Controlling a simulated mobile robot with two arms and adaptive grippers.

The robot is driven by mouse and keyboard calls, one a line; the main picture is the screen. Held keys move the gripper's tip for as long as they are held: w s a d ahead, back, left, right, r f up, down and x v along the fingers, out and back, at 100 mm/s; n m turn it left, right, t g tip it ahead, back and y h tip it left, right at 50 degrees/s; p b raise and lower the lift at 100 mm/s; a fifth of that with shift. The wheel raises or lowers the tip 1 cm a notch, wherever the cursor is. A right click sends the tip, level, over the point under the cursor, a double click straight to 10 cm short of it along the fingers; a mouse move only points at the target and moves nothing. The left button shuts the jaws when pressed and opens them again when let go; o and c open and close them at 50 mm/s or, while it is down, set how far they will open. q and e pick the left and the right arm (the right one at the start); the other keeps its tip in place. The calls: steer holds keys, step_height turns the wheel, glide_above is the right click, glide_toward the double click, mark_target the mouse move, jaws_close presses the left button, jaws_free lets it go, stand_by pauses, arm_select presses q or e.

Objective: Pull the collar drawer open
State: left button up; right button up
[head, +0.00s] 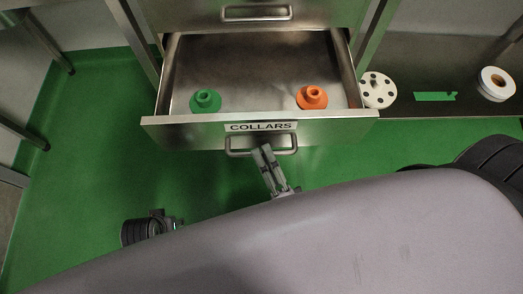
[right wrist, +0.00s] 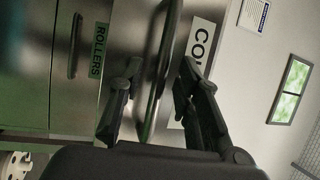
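The collar drawer (head: 205,132), labelled COLLARS, is metal and pulled well out of its cabinet in the head view. A green collar (head: 205,101) lies inside at the left and an orange collar (head: 312,97) at the right. My right gripper (head: 263,151) is at the middle of the drawer's handle (head: 289,149). In the right wrist view its two fingers (right wrist: 160,68) stand apart, one on each side of the handle bar (right wrist: 158,75), with gaps visible. A dark part at the lower left in the head view seems to be my left arm's end; its fingers cannot be made out.
A shut drawer (head: 190,14) sits above the open one. A drawer labelled ROLLERS (right wrist: 80,50) shows in the right wrist view. A white disc with holes (head: 377,90), a green piece (head: 435,96) and a white roll (head: 496,84) lie at the right. Green floor is clear at the left.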

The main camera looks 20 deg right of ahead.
steer(key=v, duration=1)
steer(key=shift+s, duration=0.2)
steer(key=shift+f, duration=0.1)
